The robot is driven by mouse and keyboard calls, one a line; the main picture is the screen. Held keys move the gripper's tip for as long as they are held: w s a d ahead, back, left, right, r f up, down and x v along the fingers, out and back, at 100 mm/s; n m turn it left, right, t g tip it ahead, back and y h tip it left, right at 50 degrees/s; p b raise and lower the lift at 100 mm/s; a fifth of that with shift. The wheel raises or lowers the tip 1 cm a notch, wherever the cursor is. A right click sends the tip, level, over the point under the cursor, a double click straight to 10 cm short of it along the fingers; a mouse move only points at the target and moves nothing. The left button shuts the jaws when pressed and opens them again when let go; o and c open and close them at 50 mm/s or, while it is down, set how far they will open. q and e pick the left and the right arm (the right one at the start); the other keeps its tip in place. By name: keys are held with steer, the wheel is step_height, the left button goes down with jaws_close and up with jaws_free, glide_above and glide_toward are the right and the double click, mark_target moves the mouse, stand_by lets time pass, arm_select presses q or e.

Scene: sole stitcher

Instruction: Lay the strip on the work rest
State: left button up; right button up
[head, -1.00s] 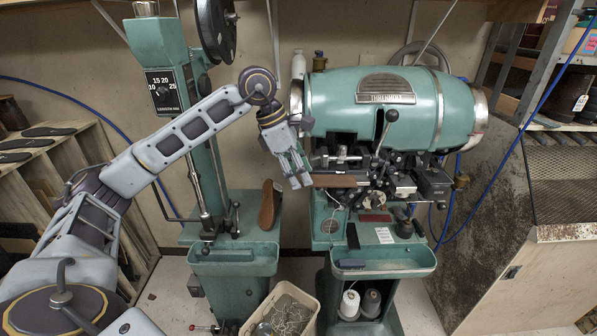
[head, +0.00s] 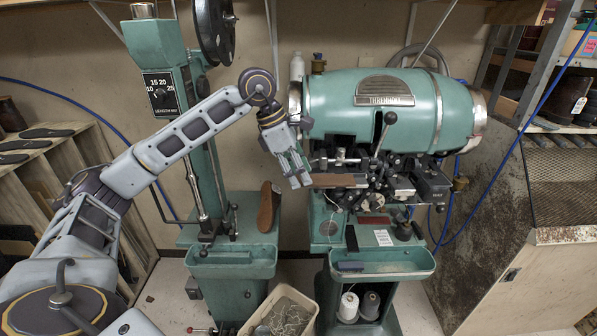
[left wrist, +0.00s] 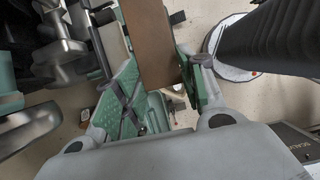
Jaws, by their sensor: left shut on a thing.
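A flat brown strip (head: 338,180) lies roughly level in front of the teal stitching machine's (head: 375,105) black and metal works. My left gripper (head: 298,180) is shut on the left end of the strip, which points right toward the works. In the left wrist view the brown strip (left wrist: 152,45) runs between the green-lined fingers of my left gripper (left wrist: 165,85) and out past the top edge. I cannot make out the work rest among the metal parts, or whether the strip touches anything there. My right gripper is not in view.
A lever with a black knob (head: 390,118) stands just above the strip's right side. A brown shoe sole (head: 268,205) stands on the teal stand to the left. A bin (head: 290,312) and thread spools (head: 348,305) are below. A rusty panel (head: 490,200) stands at right.

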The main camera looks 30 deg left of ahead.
arm_select(q)
steer(key=w+a+f, duration=0.3)
steer(key=w+f, duration=0.1)
steer(key=w, duration=0.1)
steer(key=shift+f+b, duration=0.2)
steer(key=shift+b, duration=0.2)
stand_by(1.2)
steer(key=shift+f, duration=0.1)
stand_by(0.3)
steer(key=o, duration=0.9)
steer(key=shift+w, duration=0.1)
steer(key=shift+a, duration=0.1)
steer(key=shift+s+a+b, duration=0.5)
steer(key=shift+s+a, duration=0.05)
steer(key=shift+a, duration=0.3)
steer(key=shift+s+a+b, duration=0.5)
steer(key=shift+a, duration=0.35)
steer(key=shift+o, duration=0.2)
